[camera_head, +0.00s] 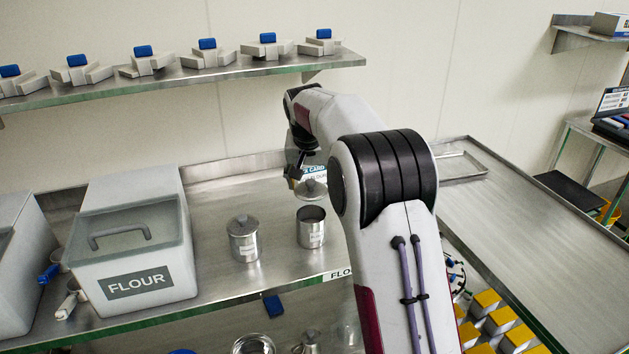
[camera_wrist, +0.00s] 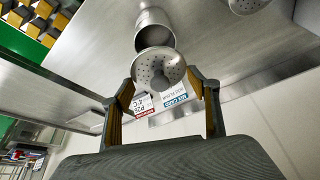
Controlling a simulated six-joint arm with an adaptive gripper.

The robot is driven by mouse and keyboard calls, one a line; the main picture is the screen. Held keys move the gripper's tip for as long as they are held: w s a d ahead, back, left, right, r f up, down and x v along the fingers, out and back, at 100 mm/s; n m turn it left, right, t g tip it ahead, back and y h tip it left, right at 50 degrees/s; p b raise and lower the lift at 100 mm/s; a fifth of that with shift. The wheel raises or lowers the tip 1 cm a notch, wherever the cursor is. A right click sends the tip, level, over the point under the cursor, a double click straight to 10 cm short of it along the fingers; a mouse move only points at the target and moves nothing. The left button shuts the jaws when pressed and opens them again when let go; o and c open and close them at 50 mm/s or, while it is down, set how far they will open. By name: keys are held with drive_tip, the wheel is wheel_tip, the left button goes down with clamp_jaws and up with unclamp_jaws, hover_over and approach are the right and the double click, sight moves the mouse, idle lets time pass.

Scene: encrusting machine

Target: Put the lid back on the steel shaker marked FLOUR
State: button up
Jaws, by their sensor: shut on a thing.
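An open steel shaker (camera_head: 311,232) stands upright on the steel table in the head view, its dark mouth facing up. Its small label is too small to read; a tag reading "FLO" sits on the table edge below. The round perforated steel lid (camera_head: 313,190) is above that shaker, apart from its rim. My gripper (camera_head: 298,180) is shut on the lid. In the wrist view the lid (camera_wrist: 158,66) lies between the fingertips (camera_wrist: 163,88), overlapping the open shaker (camera_wrist: 155,28). How the fingers touch the lid is not clear.
A second steel shaker (camera_head: 243,242) with its lid on stands left of the open one. A FLOUR bin (camera_head: 138,240) is further left. A printed card (camera_wrist: 172,97) lies behind the lid. A shelf (camera_head: 200,72) runs above the table.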

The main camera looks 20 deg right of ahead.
drive_tip(key=shift+f, duration=0.15)
wheel_tip(320, 180, down, 6)
idle(1.2)
idle(0.6)
drive_tip(key=c, duration=0.8)
drive_tip(key=shift+s+d, duration=0.2)
drive_tip(key=shift+d, duration=0.1)
drive_tip(key=shift+c, duration=0.6)
